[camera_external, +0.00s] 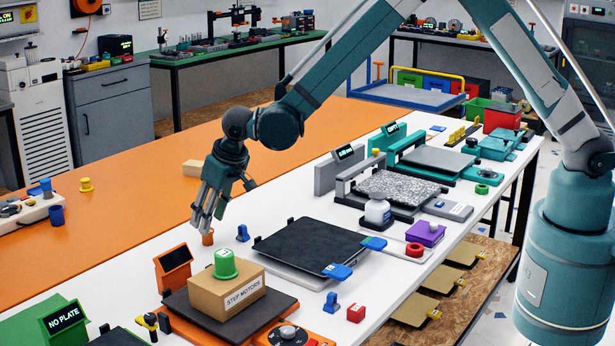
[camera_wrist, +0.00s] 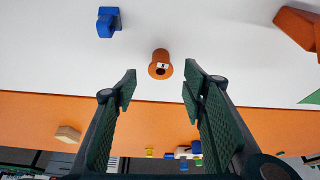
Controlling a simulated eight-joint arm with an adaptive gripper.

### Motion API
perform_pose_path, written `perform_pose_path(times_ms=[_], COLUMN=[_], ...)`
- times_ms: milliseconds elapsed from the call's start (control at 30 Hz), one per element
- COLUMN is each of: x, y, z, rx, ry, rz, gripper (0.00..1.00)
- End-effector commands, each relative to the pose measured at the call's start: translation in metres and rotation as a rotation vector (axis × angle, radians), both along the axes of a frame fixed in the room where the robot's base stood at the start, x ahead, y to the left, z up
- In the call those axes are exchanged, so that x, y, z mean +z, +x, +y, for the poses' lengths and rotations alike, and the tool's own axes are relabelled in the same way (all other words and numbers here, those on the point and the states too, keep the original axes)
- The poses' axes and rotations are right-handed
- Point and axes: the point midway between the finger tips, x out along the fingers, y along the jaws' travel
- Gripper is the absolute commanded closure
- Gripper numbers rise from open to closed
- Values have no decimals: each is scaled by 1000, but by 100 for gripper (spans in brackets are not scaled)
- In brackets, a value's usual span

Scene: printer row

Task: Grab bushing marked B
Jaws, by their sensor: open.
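A small orange bushing (camera_external: 207,237) stands on the white table near its orange-topped neighbour. In the wrist view the orange bushing (camera_wrist: 160,63) shows a dark hole and a small white label, whose letter I cannot read. My gripper (camera_external: 208,211) points down just above it; in the wrist view the open fingers (camera_wrist: 159,80) are empty, with the bushing ahead between their tips. A green bushing (camera_external: 225,264) with a white mark stands on the STEP MOTORS box. I cannot tell which carries a B.
A blue clip-like piece (camera_external: 243,233) stands close to the orange bushing. A black print bed (camera_external: 312,243), the cardboard box (camera_external: 226,292) and an orange display stand (camera_external: 173,268) are nearby. The orange tabletop (camera_external: 130,235) is largely clear, with a wooden block (camera_external: 191,169).

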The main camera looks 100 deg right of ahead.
Motion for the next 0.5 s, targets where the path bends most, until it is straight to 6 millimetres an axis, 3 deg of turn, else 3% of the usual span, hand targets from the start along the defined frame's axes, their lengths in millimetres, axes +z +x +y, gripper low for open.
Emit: perform_pose_path(times_ms=[500], x=[-6], y=[2], z=[-2], rx=[0], ry=[0], rz=[0], gripper=[58])
